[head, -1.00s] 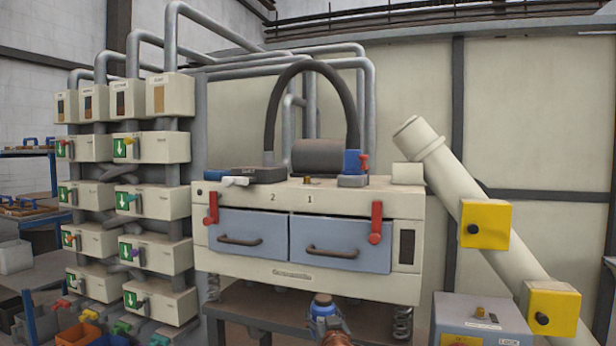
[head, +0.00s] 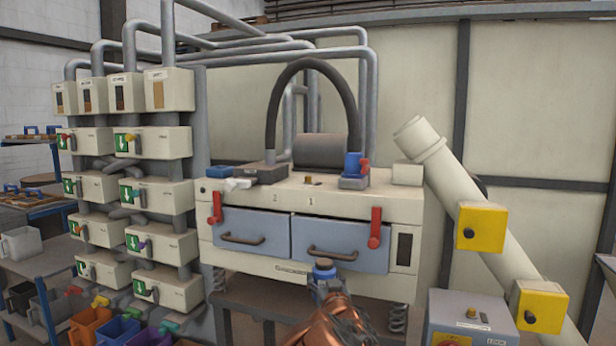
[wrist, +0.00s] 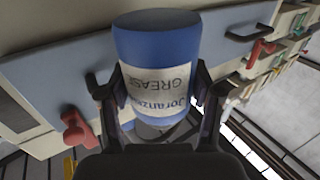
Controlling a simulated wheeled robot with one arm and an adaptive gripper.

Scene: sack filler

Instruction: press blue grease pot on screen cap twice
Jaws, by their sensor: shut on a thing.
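The blue grease pot (wrist: 160,80) has a blue body and a white label reading GREASE. My gripper (wrist: 160,105) is shut around it, one finger on each side. I cannot tell for sure which part is the screen cap. A small brass knob (head: 307,180) stands on top of the cream machine (head: 240,192), above and behind the pot, with nothing on it.
A blue-and-grey fitting (head: 353,170) and a dark hose arch (head: 310,65) stand on the machine top. Red levers (head: 375,228) flank the drawers (head: 340,245). A slanted cream pipe with yellow boxes (head: 484,227) is at the right. Valve boxes (head: 158,197) stand at the left.

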